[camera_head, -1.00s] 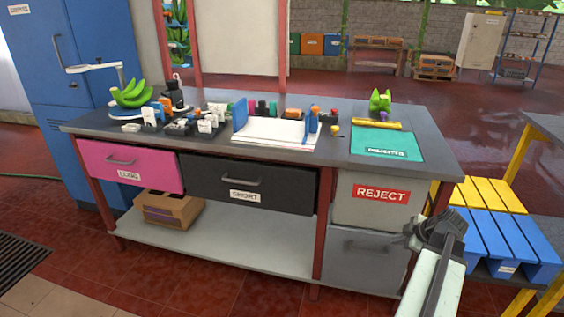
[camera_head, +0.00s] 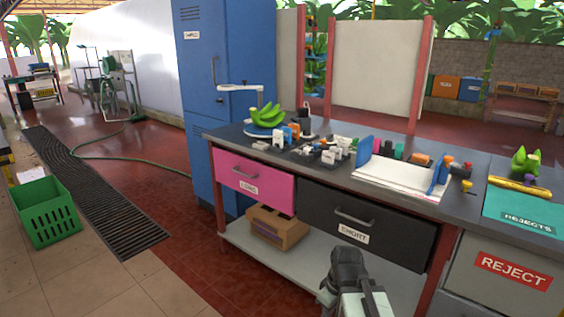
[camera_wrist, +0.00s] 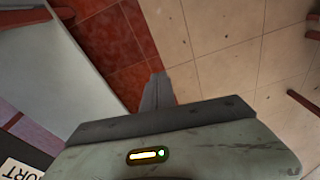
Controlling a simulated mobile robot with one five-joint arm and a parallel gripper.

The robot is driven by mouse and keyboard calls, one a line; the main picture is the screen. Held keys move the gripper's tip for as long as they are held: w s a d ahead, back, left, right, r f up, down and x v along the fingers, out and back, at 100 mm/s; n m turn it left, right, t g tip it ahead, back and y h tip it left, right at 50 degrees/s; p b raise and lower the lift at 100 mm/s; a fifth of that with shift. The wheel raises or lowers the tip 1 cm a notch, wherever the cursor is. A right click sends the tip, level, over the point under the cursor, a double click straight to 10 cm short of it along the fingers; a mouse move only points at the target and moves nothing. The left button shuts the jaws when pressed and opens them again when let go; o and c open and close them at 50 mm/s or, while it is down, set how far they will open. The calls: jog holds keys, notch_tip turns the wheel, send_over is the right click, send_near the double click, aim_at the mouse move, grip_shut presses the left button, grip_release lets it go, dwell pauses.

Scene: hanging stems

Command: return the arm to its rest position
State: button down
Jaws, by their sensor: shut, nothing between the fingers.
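My gripper (camera_head: 346,262) shows at the lower middle of the head view, in front of the workbench and below the black drawer labelled SHORT (camera_head: 366,221). It is shut and empty. In the wrist view my gripper's fingers (camera_wrist: 157,92) are together and point toward the floor tiles (camera_wrist: 215,40). No object is between them. The gripper is apart from the bench in the head view, though its exact distance from the drawer front is hard to tell.
The bench has a pink drawer (camera_head: 255,183), a REJECT bin (camera_head: 505,275) and a lower shelf with a cardboard box (camera_head: 277,228). Green bananas (camera_head: 265,116) lie on the bench's left end. A blue cabinet (camera_head: 222,60) stands behind. A green crate (camera_head: 47,212) sits on open floor at left.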

notch_tip(320, 180, up, 27)
jog(key=s+d+m+g+h+p, duration=0.1)
jog(key=m+p, duration=0.7)
jog(key=p, duration=1.9)
jog(key=shift+s+d, duration=0.7)
jog(key=shift+d, duration=0.2)
